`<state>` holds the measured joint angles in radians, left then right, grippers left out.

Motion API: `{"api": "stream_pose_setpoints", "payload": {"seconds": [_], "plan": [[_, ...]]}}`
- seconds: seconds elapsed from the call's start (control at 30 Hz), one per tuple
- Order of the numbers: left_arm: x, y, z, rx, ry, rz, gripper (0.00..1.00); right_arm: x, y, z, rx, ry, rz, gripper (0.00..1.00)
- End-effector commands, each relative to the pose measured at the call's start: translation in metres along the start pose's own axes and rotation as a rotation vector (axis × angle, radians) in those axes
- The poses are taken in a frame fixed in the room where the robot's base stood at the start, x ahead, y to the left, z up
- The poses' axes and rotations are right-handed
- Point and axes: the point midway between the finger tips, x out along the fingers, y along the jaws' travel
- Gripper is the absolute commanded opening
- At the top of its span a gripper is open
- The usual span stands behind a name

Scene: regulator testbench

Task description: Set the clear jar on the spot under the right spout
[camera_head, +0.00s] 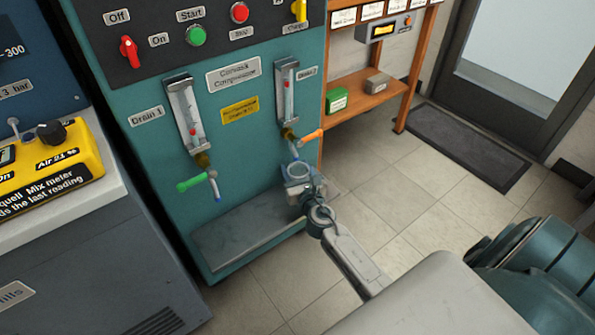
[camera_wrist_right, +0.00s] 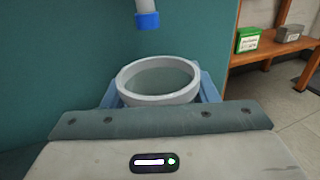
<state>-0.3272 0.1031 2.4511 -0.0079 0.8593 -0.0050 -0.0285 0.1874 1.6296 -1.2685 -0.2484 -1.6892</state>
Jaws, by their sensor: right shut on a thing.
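The clear jar (camera_wrist_right: 158,80) shows in the right wrist view as a round pale rim with a see-through inside, upright between blue-grey jaws. My right gripper (camera_head: 299,182) is shut on the jar (camera_head: 298,170) in the head view. The jar is close below the right spout (camera_head: 293,150), which has an orange handle. In the right wrist view the blue-tipped spout (camera_wrist_right: 147,18) is above and just behind the jar rim, apart from it. The spot under the right spout is hidden by my arm and gripper. My left gripper is not in view.
A grey ledge (camera_head: 235,237) runs along the foot of the teal panel. The left spout (camera_head: 214,186) with a green handle hangs over it. A wooden shelf (camera_head: 375,95) stands right of the panel, with tiled floor (camera_head: 420,215) clear beside it.

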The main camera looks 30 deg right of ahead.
Motion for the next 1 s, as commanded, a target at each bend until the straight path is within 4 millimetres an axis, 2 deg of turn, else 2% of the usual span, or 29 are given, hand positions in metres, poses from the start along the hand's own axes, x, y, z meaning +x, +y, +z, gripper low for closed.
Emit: {"api": "stream_pose_setpoints", "payload": {"seconds": [0.87,0.9,1.0], "plan": [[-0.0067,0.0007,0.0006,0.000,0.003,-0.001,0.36,-0.0003,0.0000,-0.0080,0.000,0.000,0.000,0.29],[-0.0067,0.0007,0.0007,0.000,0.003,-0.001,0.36,-0.0003,0.0000,-0.0080,0.000,0.000,0.000,0.55],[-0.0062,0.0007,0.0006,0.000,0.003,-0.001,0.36,-0.0003,0.0000,-0.0076,0.000,0.000,0.000,0.75]]}}
